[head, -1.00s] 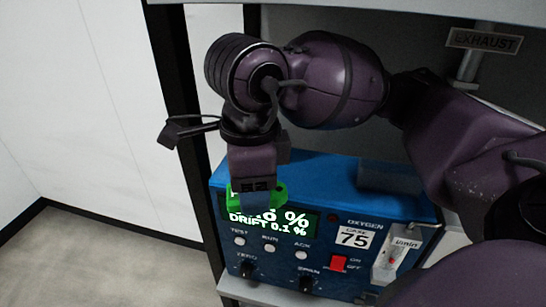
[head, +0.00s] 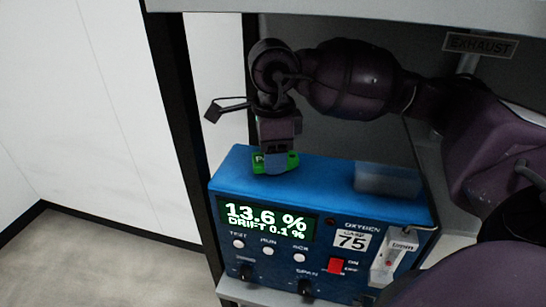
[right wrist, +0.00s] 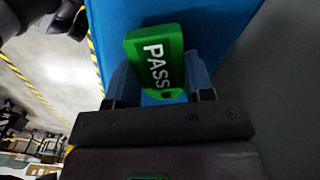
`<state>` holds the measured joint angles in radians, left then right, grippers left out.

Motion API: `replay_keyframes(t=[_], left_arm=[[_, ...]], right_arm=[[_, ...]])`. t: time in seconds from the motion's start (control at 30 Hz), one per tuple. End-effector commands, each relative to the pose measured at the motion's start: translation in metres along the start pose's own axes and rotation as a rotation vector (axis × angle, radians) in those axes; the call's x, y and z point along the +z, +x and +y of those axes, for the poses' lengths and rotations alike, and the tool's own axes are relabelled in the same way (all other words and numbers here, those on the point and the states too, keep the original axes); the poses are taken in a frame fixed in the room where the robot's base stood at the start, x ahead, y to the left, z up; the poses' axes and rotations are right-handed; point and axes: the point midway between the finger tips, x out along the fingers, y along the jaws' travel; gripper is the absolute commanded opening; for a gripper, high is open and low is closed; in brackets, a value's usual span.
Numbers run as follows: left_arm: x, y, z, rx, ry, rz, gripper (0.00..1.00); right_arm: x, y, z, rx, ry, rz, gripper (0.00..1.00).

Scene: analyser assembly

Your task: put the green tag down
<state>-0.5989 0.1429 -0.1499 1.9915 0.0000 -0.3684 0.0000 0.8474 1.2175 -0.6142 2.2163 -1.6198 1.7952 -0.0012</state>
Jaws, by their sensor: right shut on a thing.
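The green tag (head: 262,162) shows at my right gripper (head: 277,160), over the left part of the top of the blue oxygen analyser (head: 320,180). In the right wrist view the tag (right wrist: 156,62) reads "PASS" and sits between the two fingers of the right gripper (right wrist: 157,85), which is shut on it. The blue top (right wrist: 195,20) lies behind the tag. I cannot tell whether the tag touches it.
A grey translucent tray-like block (head: 388,180) sits on the right of the analyser's top. The display (head: 265,219) reads 13.6 % and drift 0.1 %. A dark post (head: 185,110) stands to the left, and a shelf edge (head: 340,22) runs above the arm.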

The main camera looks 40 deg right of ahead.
Motion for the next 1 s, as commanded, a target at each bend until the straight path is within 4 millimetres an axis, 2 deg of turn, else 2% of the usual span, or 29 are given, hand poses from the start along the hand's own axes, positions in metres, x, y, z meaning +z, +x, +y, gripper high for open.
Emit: replay_keyframes(t=[0.1, 0.47, 0.5, 0.63, 0.67, 1.0], left_arm=[[0.002, -0.002, 0.000, -0.001, -0.001, -0.005, 0.00], [0.009, -0.001, 0.000, -0.001, -0.001, -0.015, 0.00], [0.008, -0.001, 0.000, -0.001, -0.001, -0.014, 0.00], [0.006, 0.000, 0.000, 0.000, -0.001, -0.011, 0.00], [0.006, 0.000, 0.000, 0.000, -0.001, -0.010, 0.00], [-0.004, 0.001, 0.000, 0.001, 0.000, 0.004, 0.00]], right_arm=[[0.000, 0.011, 0.000, 0.001, -0.001, -0.001, 0.25], [0.000, 0.015, 0.000, 0.000, 0.000, 0.000, 0.25], [0.000, 0.015, 0.000, 0.000, 0.000, 0.000, 0.51], [0.000, 0.014, 0.000, -0.001, 0.000, -0.001, 0.71], [0.000, 0.014, 0.000, -0.001, 0.000, -0.001, 0.73], [0.000, 0.009, 0.000, -0.001, 0.000, -0.002, 0.73]])
